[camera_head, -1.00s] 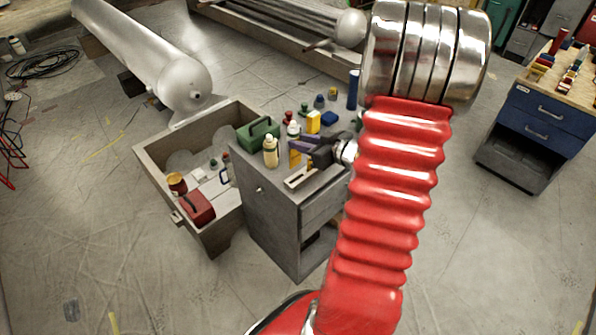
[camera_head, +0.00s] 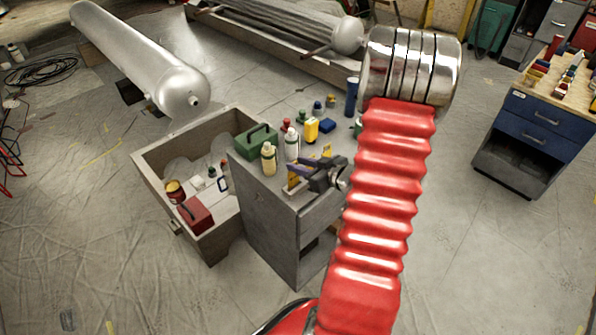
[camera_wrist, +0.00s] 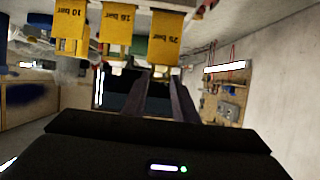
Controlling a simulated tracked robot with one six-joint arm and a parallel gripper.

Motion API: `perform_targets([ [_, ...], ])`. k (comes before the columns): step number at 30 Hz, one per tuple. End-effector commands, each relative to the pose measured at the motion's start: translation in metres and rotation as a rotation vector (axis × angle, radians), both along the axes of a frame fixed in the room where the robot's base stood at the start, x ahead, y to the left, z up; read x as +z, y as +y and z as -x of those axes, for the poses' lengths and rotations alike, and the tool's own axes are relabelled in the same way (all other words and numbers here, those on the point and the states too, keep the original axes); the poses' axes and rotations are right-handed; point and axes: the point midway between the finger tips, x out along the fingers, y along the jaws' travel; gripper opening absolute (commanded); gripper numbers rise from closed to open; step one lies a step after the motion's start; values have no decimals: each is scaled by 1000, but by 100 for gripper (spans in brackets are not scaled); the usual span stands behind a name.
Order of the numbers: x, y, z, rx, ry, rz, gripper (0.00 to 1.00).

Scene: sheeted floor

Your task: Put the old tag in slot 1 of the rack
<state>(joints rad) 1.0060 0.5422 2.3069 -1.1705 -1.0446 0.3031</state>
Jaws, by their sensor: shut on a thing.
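My gripper (camera_head: 308,174) is over the near top edge of the grey cabinet (camera_head: 268,200). Its fingers also show in the wrist view (camera_wrist: 162,78), shut on the narrow end of a yellow tag marked "25 bar" (camera_wrist: 166,42). That lettering appears upside down. Two more yellow tags, "16 bar" (camera_wrist: 117,30) and "10 bar" (camera_wrist: 72,28), stand in a row to its left. A pale strip behind the tag tops may be the rack; its slots and any numbers are hidden. I cannot tell whether the held tag is seated.
An open crate (camera_head: 150,170) with a red box (camera_head: 196,213) stands to the left. A blue drawer unit (camera_head: 535,130) is at right.

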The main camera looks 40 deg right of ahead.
Motion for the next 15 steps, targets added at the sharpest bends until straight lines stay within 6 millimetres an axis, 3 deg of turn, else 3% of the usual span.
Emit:
perform_targets([
  [6,-20,0,0,-2,1,-1,0],
  [15,-21,0,0,-1,0,0,0],
])
